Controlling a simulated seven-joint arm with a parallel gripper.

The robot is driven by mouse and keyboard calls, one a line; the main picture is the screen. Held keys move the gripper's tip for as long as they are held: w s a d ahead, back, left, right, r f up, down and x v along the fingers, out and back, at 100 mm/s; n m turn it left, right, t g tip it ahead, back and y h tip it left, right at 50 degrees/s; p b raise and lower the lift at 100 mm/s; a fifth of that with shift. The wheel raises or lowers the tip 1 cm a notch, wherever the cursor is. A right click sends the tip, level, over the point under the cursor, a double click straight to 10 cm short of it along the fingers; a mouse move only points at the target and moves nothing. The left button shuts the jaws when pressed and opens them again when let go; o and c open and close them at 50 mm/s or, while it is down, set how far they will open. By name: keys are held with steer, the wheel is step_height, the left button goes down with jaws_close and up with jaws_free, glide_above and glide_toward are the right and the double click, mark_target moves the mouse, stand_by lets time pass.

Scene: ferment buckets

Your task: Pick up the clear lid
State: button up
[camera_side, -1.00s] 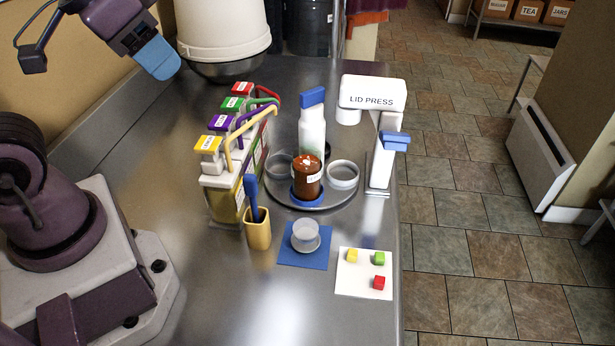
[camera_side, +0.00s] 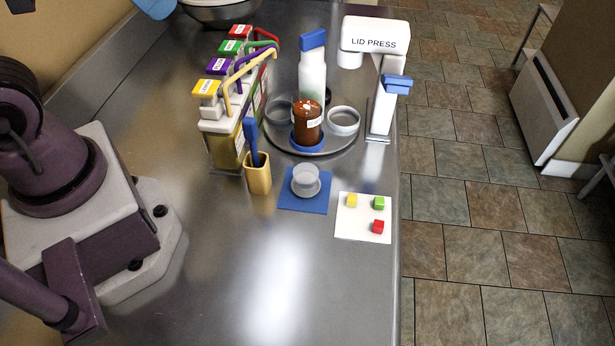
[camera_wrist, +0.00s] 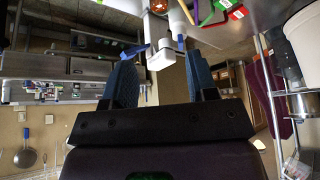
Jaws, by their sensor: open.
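A small clear, frosted lid (camera_side: 306,179) with a wide rim rests on a blue square mat (camera_side: 289,204) in the side view. I cannot make it out in the wrist view. My gripper (camera_wrist: 161,76) shows in the wrist view with its two blue fingers apart and nothing between them. In the side view only a blue fingertip (camera_side: 154,7) shows at the top left edge, far from the lid and above the counter's back. The rest of the gripper is out of that frame.
Left of the mat stands a yellow cup (camera_side: 258,178) with a blue-handled tool. Behind are a round tray (camera_side: 340,148) with a brown jar (camera_side: 307,121), a white bottle (camera_side: 312,78) and the lid press (camera_side: 372,40). A white card (camera_side: 354,221) holds coloured cubes. The front counter is clear.

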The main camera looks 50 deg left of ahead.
steer(key=o, duration=0.3)
steer(key=m+g, duration=0.6)
steer(key=m, duration=1.2)
glide_above(306, 172)
step_height(306, 172, down, 20)
step_height(306, 172, down, 13)
